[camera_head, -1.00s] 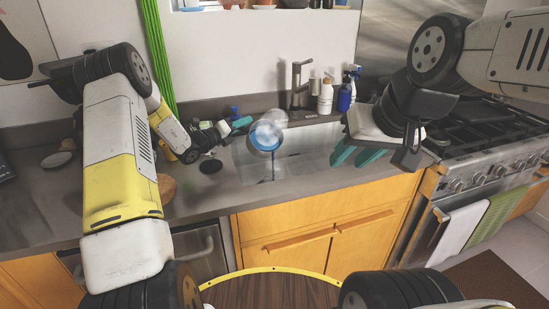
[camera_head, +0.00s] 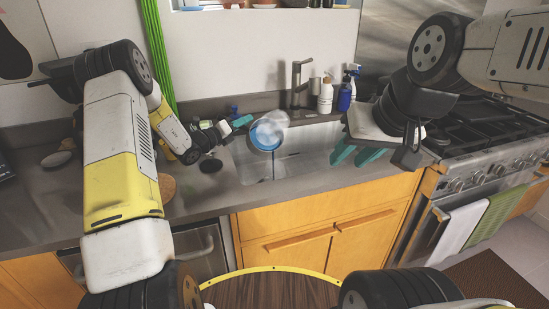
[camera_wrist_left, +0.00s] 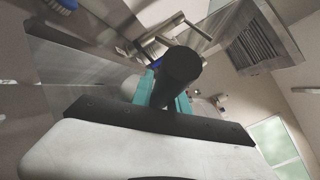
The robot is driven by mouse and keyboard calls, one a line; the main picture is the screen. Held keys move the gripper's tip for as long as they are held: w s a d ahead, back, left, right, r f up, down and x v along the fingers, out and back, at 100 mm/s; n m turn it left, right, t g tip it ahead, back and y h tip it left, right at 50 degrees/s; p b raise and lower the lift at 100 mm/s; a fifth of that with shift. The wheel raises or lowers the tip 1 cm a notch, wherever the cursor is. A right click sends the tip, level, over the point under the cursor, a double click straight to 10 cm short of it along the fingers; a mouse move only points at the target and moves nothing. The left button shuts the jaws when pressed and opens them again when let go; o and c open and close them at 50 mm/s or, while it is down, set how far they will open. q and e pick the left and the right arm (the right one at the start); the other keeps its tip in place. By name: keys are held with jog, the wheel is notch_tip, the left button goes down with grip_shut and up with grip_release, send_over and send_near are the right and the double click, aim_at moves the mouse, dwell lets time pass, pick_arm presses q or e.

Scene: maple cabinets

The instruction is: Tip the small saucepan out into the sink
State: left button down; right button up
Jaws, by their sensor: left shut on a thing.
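The small saucepan (camera_head: 262,141), with a bright blue round face, is held in the air over the sink (camera_head: 310,160). It is tipped, its round face turned towards the head camera. A pale, cloudy patch covers its upper right. My left gripper (camera_head: 241,122) is at the saucepan's left, shut on its handle. In the left wrist view the black handle (camera_wrist_left: 182,66) stands between the teal fingers (camera_wrist_left: 165,95); the pan's body is not clear there. My right gripper (camera_head: 357,156) is open and empty by the sink's right end.
The faucet (camera_head: 297,84) stands behind the sink, with a white bottle (camera_head: 325,96) and a blue spray bottle (camera_head: 345,97) to its right. The stove (camera_head: 475,140) is at the right. A dark round item (camera_head: 210,165) and a brown round item (camera_head: 167,187) lie on the left counter.

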aim_at(246, 129)
pick_arm(q)
jog(key=shift+s+d+r+m+t+h+p, duration=0.15)
jog(key=shift+s+d+r+m+h+p, duration=0.15)
jog(key=shift+s+r+m, duration=0.35)
jog(key=shift+s+d+r+m+t+h+p, duration=0.15)
jog(key=shift+s+d+r+m+h, duration=0.1)
jog(key=shift+s+r+m, duration=0.4)
dwell(1.5)
jog(key=shift+s+d+r+m+h+p, duration=0.2)
jog(key=shift+s+d+m+h, duration=0.1)
jog(key=shift+s+m, duration=0.3)
jog(key=shift+s+d+r+m+h+p, duration=0.15)
jog(key=shift+s+d+r+m+h, duration=0.2)
jog(key=shift+m, duration=0.45)
dwell(0.5)
jog(key=shift+s+d+r+m+h, duration=0.1)
jog(key=shift+s+d+m+h, duration=0.1)
jog(key=shift+s+m, duration=0.4)
jog(key=shift+s+d+m+h, duration=0.2)
jog(key=shift+s+m, duration=0.2)
jog(key=shift+s, duration=0.4)
jog(key=shift+s+d+r+m+h+p, duration=0.1)
jog(key=shift+s+d+m+h+p, duration=0.1)
jog(key=shift+s+m, duration=0.3)
jog(key=shift+s+d+m+h+p, duration=0.2)
jog(key=shift+s+m, duration=0.2)
jog(key=shift+m, duration=0.2)
